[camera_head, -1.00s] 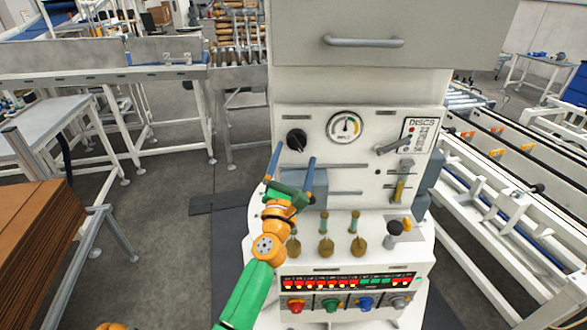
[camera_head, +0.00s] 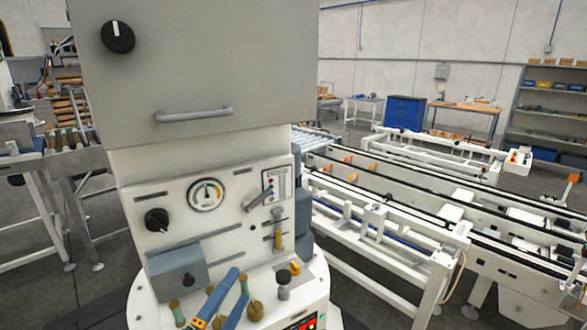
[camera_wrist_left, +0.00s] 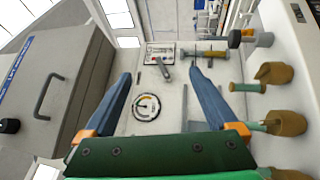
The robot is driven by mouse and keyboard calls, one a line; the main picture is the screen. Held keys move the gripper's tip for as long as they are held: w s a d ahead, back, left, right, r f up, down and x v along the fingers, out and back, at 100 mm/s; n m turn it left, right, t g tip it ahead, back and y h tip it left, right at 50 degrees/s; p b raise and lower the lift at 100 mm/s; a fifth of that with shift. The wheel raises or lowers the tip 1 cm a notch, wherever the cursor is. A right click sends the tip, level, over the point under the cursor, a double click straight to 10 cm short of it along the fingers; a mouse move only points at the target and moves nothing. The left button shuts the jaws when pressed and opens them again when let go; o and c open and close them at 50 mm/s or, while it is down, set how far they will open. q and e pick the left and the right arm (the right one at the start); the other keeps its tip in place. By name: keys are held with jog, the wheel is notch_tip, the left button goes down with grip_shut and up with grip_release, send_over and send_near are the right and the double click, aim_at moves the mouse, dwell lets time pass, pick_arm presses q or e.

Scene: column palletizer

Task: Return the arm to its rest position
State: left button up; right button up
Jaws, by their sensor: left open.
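My left gripper (camera_head: 230,298) is low in the head view, in front of the control panel of the white machine (camera_head: 130,190). Its two blue fingers are apart with nothing between them. In the left wrist view the open fingers (camera_wrist_left: 165,100) frame the panel face with its round gauge (camera_wrist_left: 147,107), and they look clear of it. The gauge also shows in the head view (camera_head: 206,195). Most of my left arm is below the head picture. My right gripper is in neither current view.
White conveyor frames (camera_head: 400,225) stand to the right. A blue cabinet (camera_head: 405,113) is at the back.

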pick_arm(q)
jog(key=s+d+f+m+g, duration=0.3)
jog(key=s+f+m+g, duration=0.2)
jog(key=f+m, duration=0.25)
jog(key=s+d+f+m+g, duration=0.2)
jog(key=s+f+m+g, duration=0.35)
jog(key=f, duration=0.25)
jog(key=s+a+f+m+g+y, duration=0.4)
jog(key=s+a+f+g+y, duration=0.15)
jog(key=s+a+f, duration=0.35)
jog(key=s+d+f+g+b, duration=0.1)
jog(key=s+f+b, duration=0.25)
jog(key=f, duration=1.45)
jog(key=s+a+f+g+b, duration=0.1)
jog(key=s+f+b, duration=0.1)
jog(key=s+f, duration=1)
jog(key=shift+a, duration=0.3)
jog(key=shift+f, duration=0.1)
